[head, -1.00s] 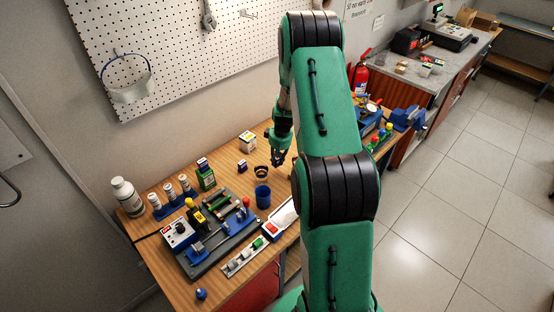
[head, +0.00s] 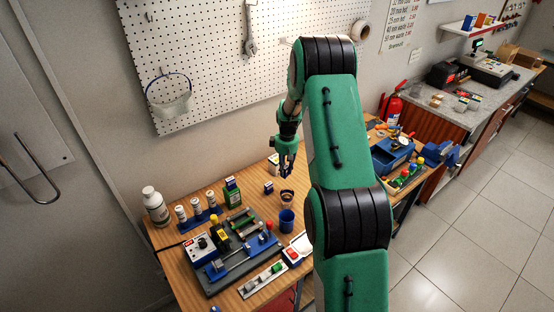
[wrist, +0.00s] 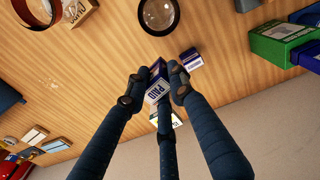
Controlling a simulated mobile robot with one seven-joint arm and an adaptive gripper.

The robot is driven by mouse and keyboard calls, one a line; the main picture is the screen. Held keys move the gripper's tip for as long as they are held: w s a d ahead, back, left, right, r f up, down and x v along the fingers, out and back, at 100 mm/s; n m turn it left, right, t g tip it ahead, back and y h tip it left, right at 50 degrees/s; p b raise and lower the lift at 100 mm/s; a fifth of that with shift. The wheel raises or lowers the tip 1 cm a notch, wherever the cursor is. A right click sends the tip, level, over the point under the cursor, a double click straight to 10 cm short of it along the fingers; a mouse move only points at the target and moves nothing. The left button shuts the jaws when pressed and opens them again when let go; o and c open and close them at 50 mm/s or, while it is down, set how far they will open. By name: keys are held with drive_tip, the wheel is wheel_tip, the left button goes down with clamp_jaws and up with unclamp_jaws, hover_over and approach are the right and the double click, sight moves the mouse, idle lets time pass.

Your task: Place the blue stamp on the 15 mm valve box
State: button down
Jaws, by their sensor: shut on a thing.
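My gripper (wrist: 156,85) is shut on a small dark-blue stamp (wrist: 157,82) with a white label reading "PAID". In the head view my gripper (head: 287,170) hangs above the back of the wooden bench, pointing down. The held stamp cannot be made out there. A white box with a yellow patch (wrist: 176,121) lies beyond the fingers in the wrist view, partly covered by them. It may be the valve box, but its size marking is not readable. It also shows partly behind my gripper in the head view (head: 274,160). Another small blue-topped box (wrist: 190,58) stands apart nearby.
A grey fixture board (head: 215,277) fills the bench's left front. The pegboard wall (head: 210,60) rises behind. Bare wood surrounds the white box.

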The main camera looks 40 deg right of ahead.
drive_tip(key=shift+w+a+r+n, duration=0.4)
drive_tip(key=shift+w+a+r, duration=0.25)
drive_tip(key=shift+r, duration=0.25)
drive_tip(key=shift+w, duration=0.1)
drive_tip(key=p, duration=0.2)
hover_over(276, 159)
drive_tip(key=shift+w+f, duration=0.2)
drive_tip(key=shift+f, duration=0.55)
drive_tip(key=shift+f, duration=0.1)
drive_tip(key=shift+f+p, duration=0.6)
drive_tip(key=shift+f, duration=1.05)
drive_tip(key=shift+f, duration=0.15)
